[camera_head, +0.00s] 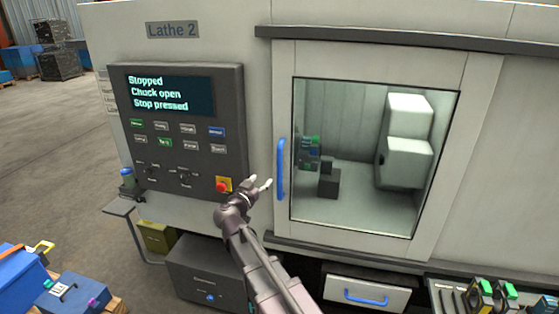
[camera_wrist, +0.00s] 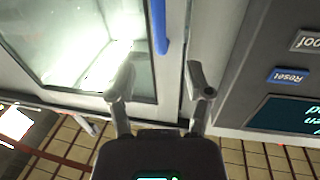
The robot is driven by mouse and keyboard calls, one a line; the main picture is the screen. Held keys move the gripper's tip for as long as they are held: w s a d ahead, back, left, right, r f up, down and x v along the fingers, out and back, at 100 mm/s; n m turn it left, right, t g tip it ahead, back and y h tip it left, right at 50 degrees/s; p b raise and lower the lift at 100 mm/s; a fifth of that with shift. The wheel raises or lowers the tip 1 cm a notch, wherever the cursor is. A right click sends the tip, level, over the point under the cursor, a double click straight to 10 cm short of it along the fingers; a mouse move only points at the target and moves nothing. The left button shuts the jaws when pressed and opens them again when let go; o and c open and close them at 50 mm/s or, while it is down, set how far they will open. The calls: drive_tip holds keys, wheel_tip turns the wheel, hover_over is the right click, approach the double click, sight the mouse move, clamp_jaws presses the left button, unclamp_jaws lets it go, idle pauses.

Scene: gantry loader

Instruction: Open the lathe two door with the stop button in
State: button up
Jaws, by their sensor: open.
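The lathe two door (camera_head: 283,85) is a light grey framed panel with a large window, and it looks closed. Its blue vertical handle (camera_head: 281,170) is on the left side of the frame; it also shows in the wrist view (camera_wrist: 159,25). The red stop button (camera_head: 222,187) sits on a yellow plate at the panel's lower right. The screen (camera_head: 160,93) reads "Stopped", "Chuck open", "Stop pressed". My gripper (camera_head: 260,184) is open and empty, just left of the handle's lower part and apart from it. In the wrist view my fingers (camera_wrist: 160,82) are spread.
The dark control panel (camera_head: 120,140) stands left of the door. Below are a drawer with a blue handle (camera_head: 366,298) and a dark cabinet (camera_head: 205,275). A rack of tools (camera_head: 495,295) is at lower right. Blue boxes (camera_head: 70,295) stand at lower left; the floor behind them is partly clear.

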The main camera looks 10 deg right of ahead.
sight(278, 163)
idle(0.3)
drive_tip(key=x, duration=1.4)
drive_tip(key=shift+s+d, duration=0.1)
clamp_jaws()
